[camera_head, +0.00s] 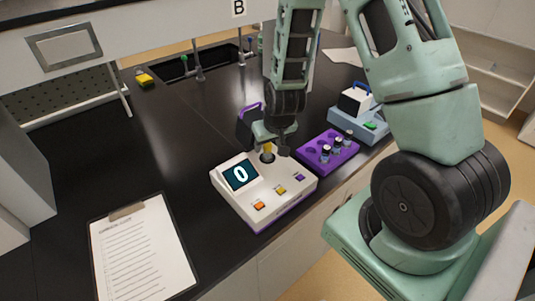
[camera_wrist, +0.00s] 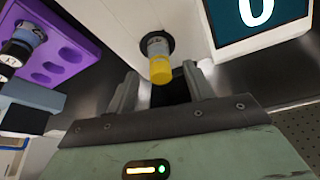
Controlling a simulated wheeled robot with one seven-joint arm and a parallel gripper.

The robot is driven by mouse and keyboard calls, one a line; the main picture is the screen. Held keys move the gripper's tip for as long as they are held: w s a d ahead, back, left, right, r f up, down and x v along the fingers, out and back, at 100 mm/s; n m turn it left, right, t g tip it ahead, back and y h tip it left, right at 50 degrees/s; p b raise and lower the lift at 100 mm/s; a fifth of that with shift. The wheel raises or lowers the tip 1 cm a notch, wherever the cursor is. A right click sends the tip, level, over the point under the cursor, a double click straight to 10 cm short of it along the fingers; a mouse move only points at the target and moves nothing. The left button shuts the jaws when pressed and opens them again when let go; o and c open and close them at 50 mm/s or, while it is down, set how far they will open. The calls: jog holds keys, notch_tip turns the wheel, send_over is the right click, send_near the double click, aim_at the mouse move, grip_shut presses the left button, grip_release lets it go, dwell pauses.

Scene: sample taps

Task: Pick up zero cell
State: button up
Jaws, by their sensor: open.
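A small cell with a yellow cap and grey body, seemingly the zero cell (camera_wrist: 158,62), stands in the round dark well of a white meter (camera_head: 285,205). In the head view the cell (camera_head: 268,149) shows just under my gripper. The meter's screen (camera_head: 240,174) reads 0. My gripper (camera_wrist: 160,88) is open and empty, its two fingers pointing toward the cell. In the wrist view the yellow cap lies near the gap between the fingertips; I cannot tell whether they touch it. In the head view my gripper (camera_head: 270,134) hangs over the meter and partly hides its back.
A clipboard (camera_head: 140,250) lies front left. A yellow object (camera_head: 145,79) lies near the sink. The black counter's middle is clear.

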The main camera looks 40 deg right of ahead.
aim_at(267, 154)
jog(key=shift+p+x, duration=0.35)
jog(key=shift+x, duration=1.1)
jog(key=c, duration=0.9)
jog(key=shift+r, duration=0.1)
